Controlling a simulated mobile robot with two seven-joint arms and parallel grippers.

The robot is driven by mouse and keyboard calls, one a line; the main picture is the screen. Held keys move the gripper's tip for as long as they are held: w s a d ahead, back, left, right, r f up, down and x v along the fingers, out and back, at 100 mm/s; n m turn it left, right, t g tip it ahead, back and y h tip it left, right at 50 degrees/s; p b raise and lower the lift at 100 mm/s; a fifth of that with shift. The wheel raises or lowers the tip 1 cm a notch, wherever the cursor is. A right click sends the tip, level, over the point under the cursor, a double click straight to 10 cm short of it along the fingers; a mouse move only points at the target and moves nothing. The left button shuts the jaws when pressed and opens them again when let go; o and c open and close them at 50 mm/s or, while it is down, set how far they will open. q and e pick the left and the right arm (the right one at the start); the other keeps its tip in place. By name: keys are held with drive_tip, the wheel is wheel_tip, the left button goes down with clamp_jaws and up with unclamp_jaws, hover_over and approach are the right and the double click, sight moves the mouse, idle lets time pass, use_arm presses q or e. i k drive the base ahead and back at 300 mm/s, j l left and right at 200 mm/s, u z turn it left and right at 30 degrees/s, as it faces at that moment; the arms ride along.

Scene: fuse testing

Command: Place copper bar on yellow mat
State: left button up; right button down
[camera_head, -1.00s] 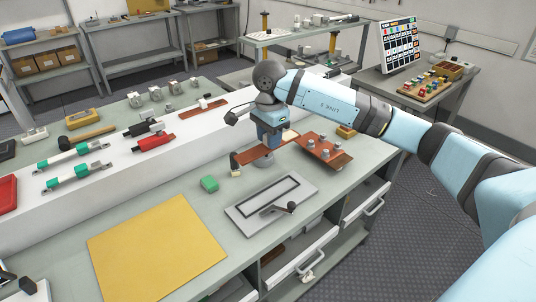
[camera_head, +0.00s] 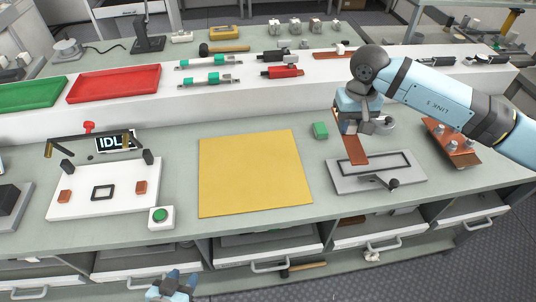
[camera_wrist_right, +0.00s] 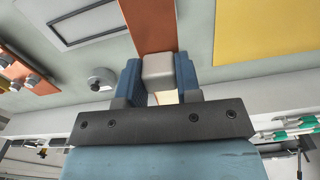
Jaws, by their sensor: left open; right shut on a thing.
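My right gripper (camera_head: 360,124) is shut on the copper bar (camera_head: 354,152), which hangs out from the jaws toward the front. In the right wrist view, a pale grey block (camera_wrist_right: 159,68) sits between the fingers, and the copper bar (camera_wrist_right: 147,24) extends beyond it. The yellow mat (camera_head: 254,172) lies flat and empty on the bench, left of the bar. It also shows at the upper right of the right wrist view (camera_wrist_right: 268,30). The bar is apart from the mat. My left gripper (camera_head: 173,287) is open and empty at the bottom edge, in front of the bench.
A grey plate with a black-knobbed lever (camera_head: 410,182) lies by the bar. A copper plate with metal posts (camera_head: 450,142) is at right. A white test fixture (camera_head: 110,188) with a green button stands left of the mat.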

sight(250, 168)
drive_tip(key=i+l+u, duration=0.1)
drive_tip(key=l, duration=0.25)
drive_tip(key=i+l+u, duration=0.1)
drive_tip(key=l, duration=0.25)
drive_tip(key=u, duration=1.15)
